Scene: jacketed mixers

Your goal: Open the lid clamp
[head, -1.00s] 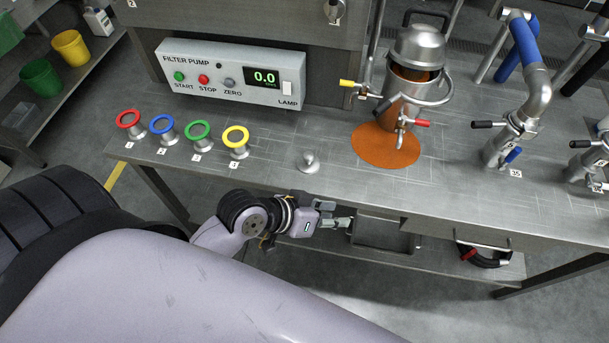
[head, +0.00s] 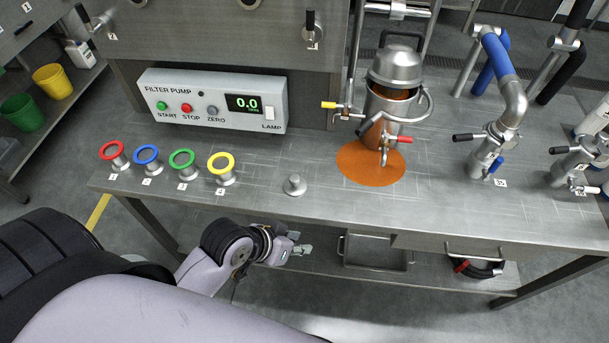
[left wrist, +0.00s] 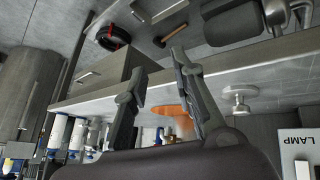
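A steel vessel (head: 388,105) stands at the back of the bench, with a domed lid (head: 396,64) on top and orange material showing just under the lid. A curved metal bar (head: 428,105) bends around its right side; I cannot tell whether this is the lid clamp. A yellow-handled valve (head: 333,105) and a red-handled valve (head: 396,140) are on the vessel. My left gripper (head: 302,249) is low in front of the bench edge, well away from the vessel. In the left wrist view its fingers (left wrist: 158,75) are apart with nothing between them. My right gripper is not in view.
An orange patch (head: 371,164) lies on the bench below the vessel. A filter pump panel (head: 213,100), several coloured rings and a small steel knob (head: 294,185) are to the left. Blue-handled pipework (head: 497,70) stands right. The bench's front edge is above my left gripper in the picture.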

